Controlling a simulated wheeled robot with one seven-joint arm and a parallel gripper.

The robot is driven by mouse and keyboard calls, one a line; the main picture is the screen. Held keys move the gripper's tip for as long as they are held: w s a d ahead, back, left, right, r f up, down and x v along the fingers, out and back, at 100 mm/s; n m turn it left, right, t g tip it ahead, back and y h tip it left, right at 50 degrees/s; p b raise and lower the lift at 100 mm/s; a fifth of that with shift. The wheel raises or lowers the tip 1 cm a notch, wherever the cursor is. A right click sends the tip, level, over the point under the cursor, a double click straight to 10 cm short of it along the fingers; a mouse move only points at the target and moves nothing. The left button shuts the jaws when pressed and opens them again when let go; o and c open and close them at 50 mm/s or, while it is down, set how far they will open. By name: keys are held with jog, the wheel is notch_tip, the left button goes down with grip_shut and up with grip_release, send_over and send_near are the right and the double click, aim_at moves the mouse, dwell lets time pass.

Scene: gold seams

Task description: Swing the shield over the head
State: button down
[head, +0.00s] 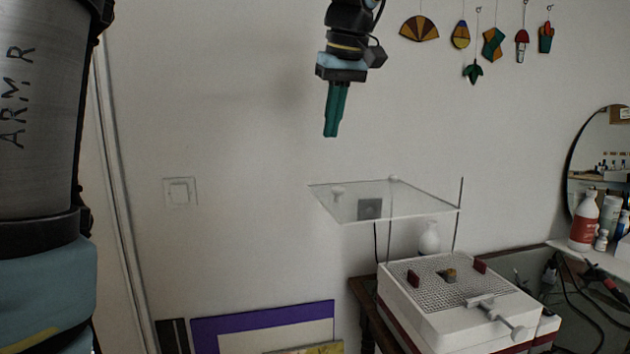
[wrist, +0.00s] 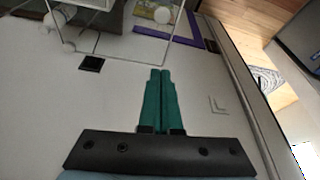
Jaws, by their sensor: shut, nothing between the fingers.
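The shield is a clear, flat pane (head: 385,199) in the head view. It sits raised above a white grinder with a grid top (head: 450,280), beside thin upright rods. A small dark-and-gold grinding head (head: 450,275) stands in the middle of the grid, not covered closely by the pane. My gripper (head: 330,135) has green fingers pointing down, shut and empty, above and left of the pane, apart from it. In the wrist view my gripper (wrist: 160,72) shows its fingers together, with the pane (wrist: 115,35) beyond at the upper left.
A white bottle (head: 429,238) is behind the grinder. A shelf with bottles (head: 583,222) and cables is at right.

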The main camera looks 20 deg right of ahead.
jog(key=p, duration=0.2)
send_over(330, 196)
jog(key=w, duration=0.2)
notch_tip(330, 196, down, 8)
jog(key=shift+w+a+f, duration=0.1)
jog(key=shift+a+f, duration=0.05)
jog(key=shift+f, duration=0.1)
jog(key=s, duration=0.2)
jog(key=shift+s+f+p, duration=0.15)
jog(key=shift+s+p, duration=0.15)
jog(key=shift+p, duration=0.1)
jog(key=shift+s+d+f, duration=0.2)
jog(key=shift+s+f, duration=0.1)
jog(key=shift+s, duration=0.35)
